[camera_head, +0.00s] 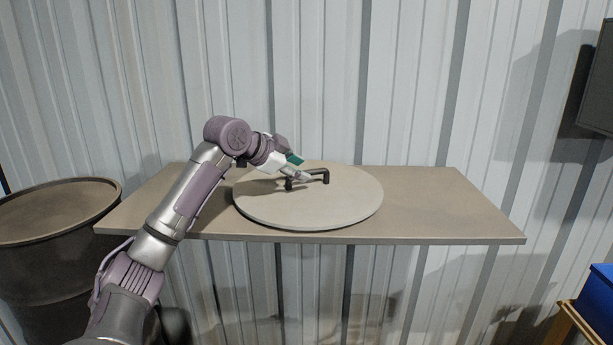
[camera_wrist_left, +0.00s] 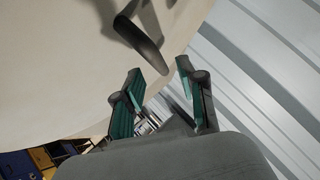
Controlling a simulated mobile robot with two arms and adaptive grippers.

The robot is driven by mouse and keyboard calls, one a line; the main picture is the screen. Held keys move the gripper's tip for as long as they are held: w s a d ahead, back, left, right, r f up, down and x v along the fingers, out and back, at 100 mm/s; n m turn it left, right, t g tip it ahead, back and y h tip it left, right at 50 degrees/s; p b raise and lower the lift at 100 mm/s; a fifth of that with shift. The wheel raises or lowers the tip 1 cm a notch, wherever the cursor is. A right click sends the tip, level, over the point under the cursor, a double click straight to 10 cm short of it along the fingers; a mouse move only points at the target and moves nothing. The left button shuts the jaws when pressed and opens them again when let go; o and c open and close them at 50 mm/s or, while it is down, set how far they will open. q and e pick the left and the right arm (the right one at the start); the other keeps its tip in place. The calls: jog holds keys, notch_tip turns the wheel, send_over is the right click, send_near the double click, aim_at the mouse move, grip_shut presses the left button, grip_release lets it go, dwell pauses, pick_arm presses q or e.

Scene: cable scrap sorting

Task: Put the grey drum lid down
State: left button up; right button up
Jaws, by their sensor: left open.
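The grey drum lid (camera_head: 330,205) is a large round disc lying flat on the brown shelf (camera_head: 440,205), with a black bar handle (camera_head: 318,174) standing on its top. My left gripper (camera_head: 304,175) is over the lid, close beside the handle. In the left wrist view, the gripper (camera_wrist_left: 160,85) has its two teal-padded fingers spread with nothing between them. The dark handle (camera_wrist_left: 142,40) shows just beyond the fingertips there, and the pale lid (camera_wrist_left: 50,70) fills the left side. Whether a finger touches the handle I cannot tell. My right gripper is not in view.
A dark drum (camera_head: 50,230) stands left of the shelf. A blue bin (camera_head: 597,300) on a wooden stand is at the lower right. A corrugated metal wall (camera_head: 400,80) is right behind the shelf. The shelf's right part is bare.

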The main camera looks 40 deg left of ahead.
pick_arm(q)
jog(key=b+v, duration=0.1)
jog(key=v, duration=0.5)
jog(key=shift+s+b, duration=0.4)
jog(key=shift+s+r, duration=0.5)
